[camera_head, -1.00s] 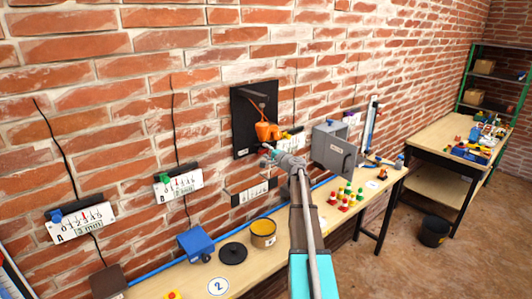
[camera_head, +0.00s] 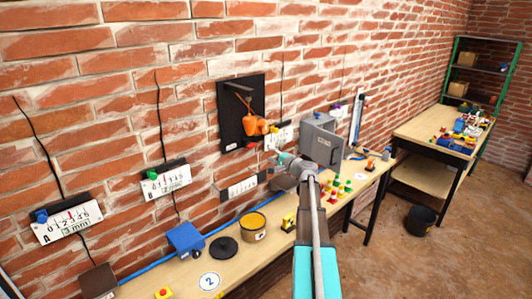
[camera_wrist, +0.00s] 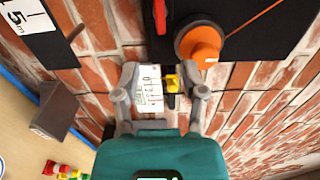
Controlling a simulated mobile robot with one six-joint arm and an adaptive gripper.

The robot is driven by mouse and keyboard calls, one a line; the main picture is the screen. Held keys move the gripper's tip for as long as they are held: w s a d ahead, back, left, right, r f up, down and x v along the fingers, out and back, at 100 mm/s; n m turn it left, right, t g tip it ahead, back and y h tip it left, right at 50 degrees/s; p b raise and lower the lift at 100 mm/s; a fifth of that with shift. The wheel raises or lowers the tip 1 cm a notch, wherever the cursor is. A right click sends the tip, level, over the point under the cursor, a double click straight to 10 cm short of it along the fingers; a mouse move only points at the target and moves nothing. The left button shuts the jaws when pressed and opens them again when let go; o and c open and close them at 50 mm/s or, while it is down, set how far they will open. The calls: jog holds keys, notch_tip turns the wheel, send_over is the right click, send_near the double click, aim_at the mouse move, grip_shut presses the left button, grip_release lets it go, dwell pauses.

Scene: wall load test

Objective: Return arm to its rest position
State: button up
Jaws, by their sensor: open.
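My arm reaches from the bottom of the head view toward the brick wall, with my gripper (camera_head: 278,160) at its far end, small in that view. In the wrist view my gripper (camera_wrist: 165,85) shows its two grey fingers spread apart, with nothing held between them. Beyond the fingers is a white scale plate (camera_wrist: 149,90) with a yellow part beside it. An orange cup-shaped weight (camera_head: 254,125) hangs at the black wall board (camera_head: 230,118); the weight also shows above the right finger in the wrist view (camera_wrist: 202,42).
A long wooden bench (camera_head: 260,256) runs under the wall with a yellow-topped tin (camera_head: 253,226), a blue box (camera_head: 186,238), a grey cabinet (camera_head: 321,141) and small coloured pieces (camera_head: 336,188). A second table (camera_head: 423,128), a green shelf (camera_head: 478,68) and a black bucket (camera_head: 419,220) stand right.

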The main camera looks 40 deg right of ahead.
jog(key=shift+s, duration=0.4)
dwell(0.3)
jog(key=s+a+f+n+g+y+b, duration=0.15)
jog(key=a+f+n+g, duration=0.35)
jog(key=a, duration=1)
jog(key=a+f+n+g+y+b, duration=0.1)
jog(key=a+f+n+g+y, duration=0.45)
jog(key=a, duration=0.95)
jog(key=s+a+f+n+g+h+b, duration=0.1)
jog(key=s+a+f+n+g+h, duration=0.2)
jog(key=s+a+f, duration=0.3)
jog(key=s+a+f+n+g+h+b, duration=0.1)
jog(key=s+a+f+n+g+h, duration=0.2)
jog(key=s+a, duration=0.7)
notch_tip(320, 180, down, 4)
jog(key=s+g+h, duration=0.1)
jog(key=s+h, duration=0.1)
jog(key=shift+s+a+r+n+h, duration=0.25)
jog(key=shift+s+a+n+h, duration=0.05)
jog(key=shift+s+a+n, duration=0.1)
